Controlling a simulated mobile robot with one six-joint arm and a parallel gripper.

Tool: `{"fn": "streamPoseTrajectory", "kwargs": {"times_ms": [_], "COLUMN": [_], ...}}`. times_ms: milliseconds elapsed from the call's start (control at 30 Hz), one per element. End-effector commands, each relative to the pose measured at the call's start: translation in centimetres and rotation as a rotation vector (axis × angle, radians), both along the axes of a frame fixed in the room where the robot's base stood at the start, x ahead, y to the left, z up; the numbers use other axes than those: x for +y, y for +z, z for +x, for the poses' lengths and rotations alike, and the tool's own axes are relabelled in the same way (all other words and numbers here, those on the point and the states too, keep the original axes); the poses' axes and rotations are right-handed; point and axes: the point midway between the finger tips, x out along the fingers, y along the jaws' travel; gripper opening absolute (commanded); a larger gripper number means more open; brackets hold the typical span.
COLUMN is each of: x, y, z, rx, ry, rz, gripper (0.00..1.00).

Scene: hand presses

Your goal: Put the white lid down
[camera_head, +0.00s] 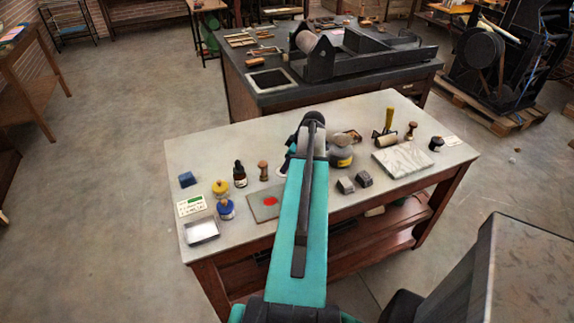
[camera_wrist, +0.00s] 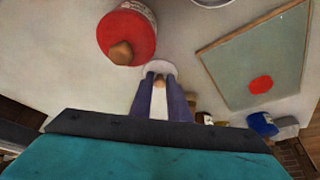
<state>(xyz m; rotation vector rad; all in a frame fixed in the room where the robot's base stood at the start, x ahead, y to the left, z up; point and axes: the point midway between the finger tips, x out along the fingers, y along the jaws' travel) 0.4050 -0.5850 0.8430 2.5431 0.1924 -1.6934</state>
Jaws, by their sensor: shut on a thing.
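In the wrist view the white lid (camera_wrist: 159,67) is a pale disc at the tips of my gripper (camera_wrist: 159,79). Its two purple fingers are shut on the lid's small light-brown knob. The lid is over the pale tabletop; I cannot tell whether it touches it. A red-topped jar (camera_wrist: 141,42) with a wooden knob stands just up and left of the lid. In the head view my arm hides most of the gripper, and only a purple bit (camera_head: 286,164) shows left of the arm.
A glass slab (camera_head: 262,212) with a red ink patch lies left of my arm on the table (camera_head: 330,220). A dark bottle (camera_head: 239,176), a wooden-handled stamp (camera_head: 263,172), metal blocks (camera_head: 346,186) and a marble slab (camera_head: 402,161) stand around. Bare tabletop shows at the back left.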

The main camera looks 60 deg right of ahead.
Motion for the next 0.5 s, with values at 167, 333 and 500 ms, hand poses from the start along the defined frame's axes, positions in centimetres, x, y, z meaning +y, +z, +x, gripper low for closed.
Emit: {"fn": "streamPoseTrajectory", "kwargs": {"times_ms": [167, 333, 500], "x": [0.00, 0.00, 0.00], "y": [-0.09, -0.09, 0.01], "z": [-0.01, -0.01, 0.00], "rx": [0.000, 0.000, 0.000], "ry": [0.000, 0.000, 0.000], "rz": [0.000, 0.000, 0.000], "gripper": [0.34, 0.34, 0.34]}}
